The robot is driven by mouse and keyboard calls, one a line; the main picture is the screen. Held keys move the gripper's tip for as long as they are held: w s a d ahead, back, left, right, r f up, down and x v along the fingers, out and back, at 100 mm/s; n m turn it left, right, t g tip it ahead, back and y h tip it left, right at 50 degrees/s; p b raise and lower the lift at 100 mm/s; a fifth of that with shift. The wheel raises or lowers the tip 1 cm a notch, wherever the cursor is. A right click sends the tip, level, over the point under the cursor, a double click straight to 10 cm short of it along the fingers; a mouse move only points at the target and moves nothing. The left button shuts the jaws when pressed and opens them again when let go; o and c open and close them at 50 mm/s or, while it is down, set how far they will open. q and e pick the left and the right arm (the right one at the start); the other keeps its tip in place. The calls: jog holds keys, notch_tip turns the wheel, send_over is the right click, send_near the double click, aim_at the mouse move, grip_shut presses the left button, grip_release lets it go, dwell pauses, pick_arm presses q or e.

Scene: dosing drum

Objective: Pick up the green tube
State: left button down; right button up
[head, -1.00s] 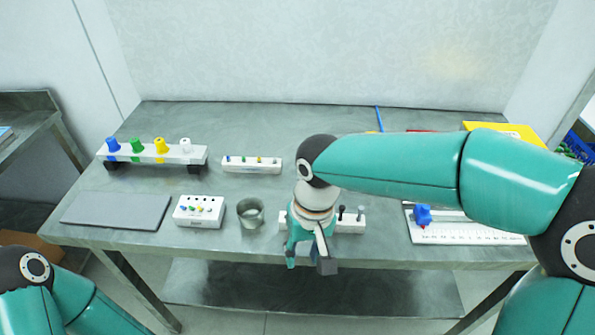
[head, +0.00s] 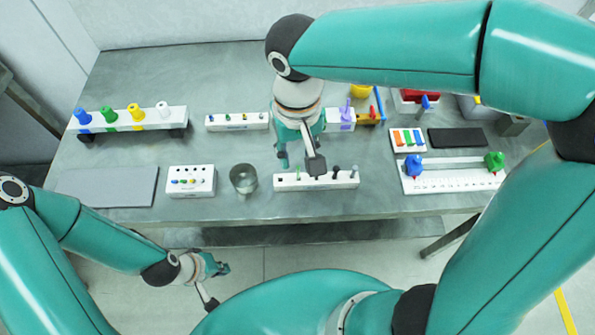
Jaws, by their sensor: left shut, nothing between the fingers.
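A green tube (head: 109,116) stands in a white rack (head: 151,123) at the far left of the table, between a blue tube (head: 83,118) and a yellow one (head: 136,113). A thin pale green piece (head: 298,172) also stands in a long white block (head: 322,182) near the table's front edge. My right gripper (head: 299,164) points down just behind and above this block, its fingers apart with nothing clearly held. My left gripper (head: 217,288) is shut and empty, low in front of the table and far from both green pieces.
A metal cup (head: 243,178), a small white box (head: 190,182) with colored pegs and a grey plate (head: 107,187) lie left of the block. A ruled white board (head: 450,178) with blue and green knobs is on the right. Free table lies behind the cup.

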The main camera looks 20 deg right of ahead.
aim_at(298, 167)
jog(key=f, duration=0.8)
jog(key=shift+w+d, duration=0.15)
jog(key=shift+w, duration=0.1)
jog(key=shift+c, duration=0.3)
grip_shut()
